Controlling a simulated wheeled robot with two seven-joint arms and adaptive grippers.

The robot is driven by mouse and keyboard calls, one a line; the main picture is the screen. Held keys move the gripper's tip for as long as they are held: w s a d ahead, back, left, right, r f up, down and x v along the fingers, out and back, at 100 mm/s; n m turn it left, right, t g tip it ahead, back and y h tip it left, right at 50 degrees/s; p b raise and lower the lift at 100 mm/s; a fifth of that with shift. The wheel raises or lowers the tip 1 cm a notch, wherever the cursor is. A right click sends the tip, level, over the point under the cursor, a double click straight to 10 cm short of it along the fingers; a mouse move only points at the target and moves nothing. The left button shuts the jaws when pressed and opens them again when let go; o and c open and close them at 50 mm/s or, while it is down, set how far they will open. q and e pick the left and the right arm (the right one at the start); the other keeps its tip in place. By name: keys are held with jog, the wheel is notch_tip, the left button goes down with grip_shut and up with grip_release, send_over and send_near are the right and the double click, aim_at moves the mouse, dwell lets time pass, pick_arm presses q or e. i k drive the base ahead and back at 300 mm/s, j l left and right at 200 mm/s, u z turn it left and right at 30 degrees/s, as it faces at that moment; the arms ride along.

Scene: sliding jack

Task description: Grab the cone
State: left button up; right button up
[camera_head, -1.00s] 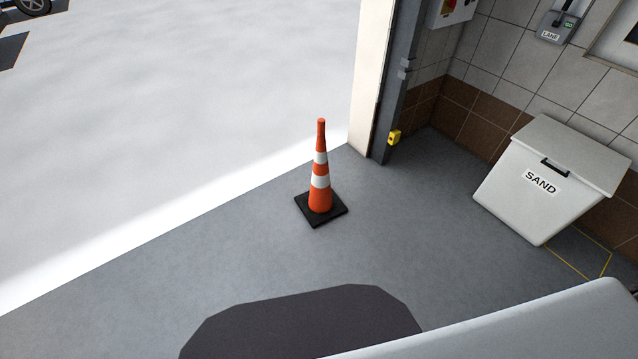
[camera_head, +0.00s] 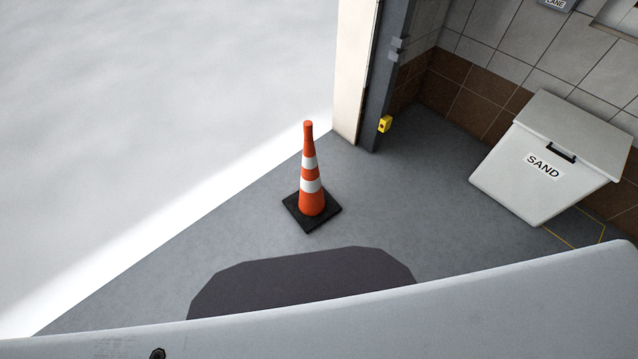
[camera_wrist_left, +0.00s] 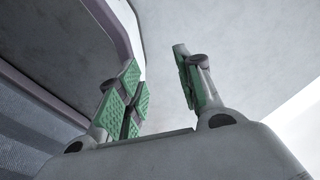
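The orange cone (camera_head: 311,185) with two white bands stands upright on a square black base, on the grey floor near the middle of the head view. Nothing touches it. My left gripper (camera_wrist_left: 160,82) shows only in the left wrist view, its green-padded fingers spread apart with nothing between them. The cone is not visible in that wrist view, so I cannot tell how far the gripper is from it. My right gripper is in neither view.
A white bin marked SAND (camera_head: 548,165) stands to the right against the tiled wall. A door post (camera_head: 372,80) with a yellow box (camera_head: 384,124) rises behind the cone. Bright open ground lies to the left. Floor around the cone is clear.

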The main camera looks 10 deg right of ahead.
aim_at(312, 205)
jog(key=i+j+z, duration=0.3)
jog(key=i, duration=0.15)
jog(key=i+j+z, duration=0.3)
jog(key=i, duration=0.15)
jog(key=l, duration=0.1)
